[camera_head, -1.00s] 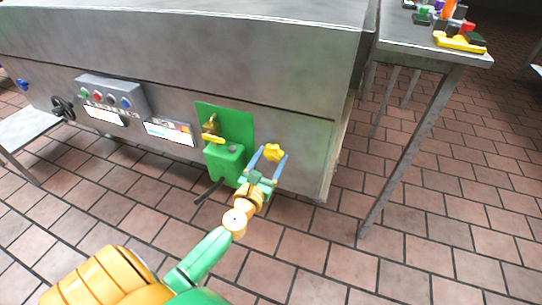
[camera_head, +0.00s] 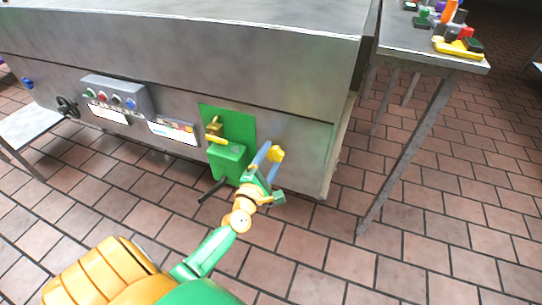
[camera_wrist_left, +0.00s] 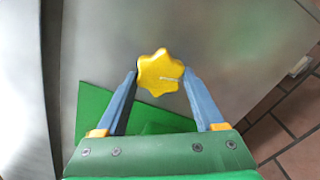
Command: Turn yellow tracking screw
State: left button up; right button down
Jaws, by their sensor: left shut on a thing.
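The yellow tracking screw (camera_head: 277,154) is a lobed knob on the grey metal side of the machine, right of a green panel. It also shows in the left wrist view (camera_wrist_left: 160,73), with a short pale line on its face. My left gripper (camera_head: 268,153) is at the screw, with its blue fingers on either side. In the left wrist view the fingertips (camera_wrist_left: 161,73) touch the knob's left and right edges, so the gripper is shut on it. In the head view the gripper looks rolled, with one finger partly behind the other. My right gripper is not in view.
A green box (camera_head: 227,160) with a brass and yellow valve sits just left of my gripper. A control box with buttons (camera_head: 115,95) and a black handwheel (camera_head: 67,107) are farther left. A metal table (camera_head: 420,45) with colored parts stands at right. Tiled floor is clear in front.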

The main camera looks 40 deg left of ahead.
pick_arm(q)
jog(key=m+p, duration=0.1)
jog(key=m, duration=0.1)
jog(key=shift+m, duration=0.4)
jog(key=m+p, duration=0.1)
jog(key=m, duration=0.2)
jog(key=shift+r+m, duration=0.15)
jog(key=shift+m, duration=0.25)
jog(key=shift+m+p, duration=0.35)
jog(key=shift+m, duration=0.55)
jog(key=m+p, duration=0.1)
jog(key=m, duration=0.2)
jog(key=shift+r+m+p, duration=0.1)
jog(key=shift+m+p, duration=0.2)
jog(key=shift+m, duration=1.3)
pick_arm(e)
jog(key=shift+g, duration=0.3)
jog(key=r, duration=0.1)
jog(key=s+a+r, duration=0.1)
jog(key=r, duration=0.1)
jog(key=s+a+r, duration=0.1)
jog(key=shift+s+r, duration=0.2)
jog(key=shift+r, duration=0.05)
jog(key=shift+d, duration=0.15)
